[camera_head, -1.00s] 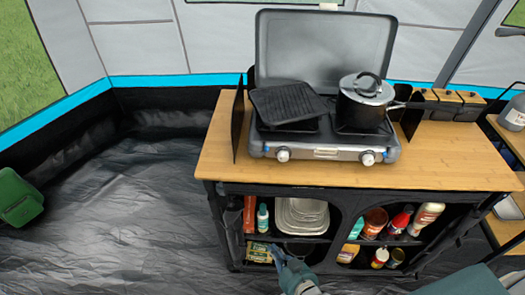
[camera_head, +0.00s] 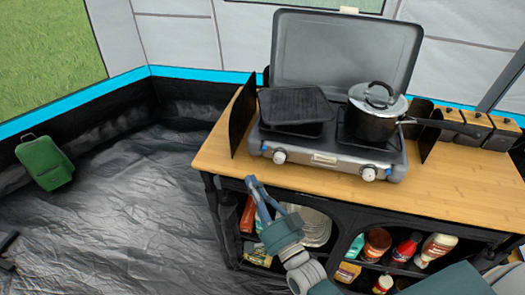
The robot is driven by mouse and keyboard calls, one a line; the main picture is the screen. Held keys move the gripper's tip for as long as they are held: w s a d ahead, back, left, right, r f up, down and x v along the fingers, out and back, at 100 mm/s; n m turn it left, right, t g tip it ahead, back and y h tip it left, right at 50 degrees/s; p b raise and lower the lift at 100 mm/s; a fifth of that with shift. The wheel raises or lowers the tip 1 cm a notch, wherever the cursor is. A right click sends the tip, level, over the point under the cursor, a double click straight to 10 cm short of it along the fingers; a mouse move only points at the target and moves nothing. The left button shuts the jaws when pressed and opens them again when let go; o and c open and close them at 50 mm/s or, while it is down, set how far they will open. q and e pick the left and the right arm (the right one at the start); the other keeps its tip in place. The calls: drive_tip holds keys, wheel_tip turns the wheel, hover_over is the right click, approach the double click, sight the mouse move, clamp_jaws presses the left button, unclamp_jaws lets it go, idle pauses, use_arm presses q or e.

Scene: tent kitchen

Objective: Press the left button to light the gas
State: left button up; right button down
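The gas stove (camera_head: 325,158) stands on the wooden counter with its lid raised. Its front panel has a left knob (camera_head: 280,156) and a right knob (camera_head: 369,173). A small blue button (camera_head: 264,149) shows just left of the left knob, and another blue button (camera_head: 389,173) shows by the right knob.
A black grill pan (camera_head: 294,104) sits on the left burner and a lidded pot (camera_head: 375,120) on the right, its handle pointing right. A dark windscreen panel (camera_head: 242,120) stands left of the stove. Shelves below hold bottles and cans.

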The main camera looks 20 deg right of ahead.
sight(264, 149)
drive_tip(key=w+d+b, duration=0.1)
drive_tip(key=w, duration=0.1)
drive_tip(key=w+d, duration=0.2)
drive_tip(key=w+d+b, duration=0.1)
drive_tip(key=w, duration=0.1)
drive_tip(key=shift+w+d+f+b, duration=0.15)
drive_tip(key=shift+w+d+b, duration=0.15)
drive_tip(key=shift+w+b, duration=0.1)
drive_tip(key=shift+w+d, duration=0.2)
drive_tip(key=shift+w, duration=0.05)
idle(1.1)
drive_tip(key=shift+w, duration=0.1)
drive_tip(key=shift+w+d, duration=0.2)
drive_tip(key=shift+w, duration=0.05)
drive_tip(key=shift+w+d, duration=0.25)
drive_tip(key=shift+w, duration=0.05)
idle(0.8)
drive_tip(key=shift+s, duration=0.1)
drive_tip(key=shift+s+a, duration=0.5)
drive_tip(key=shift+s, duration=0.1)
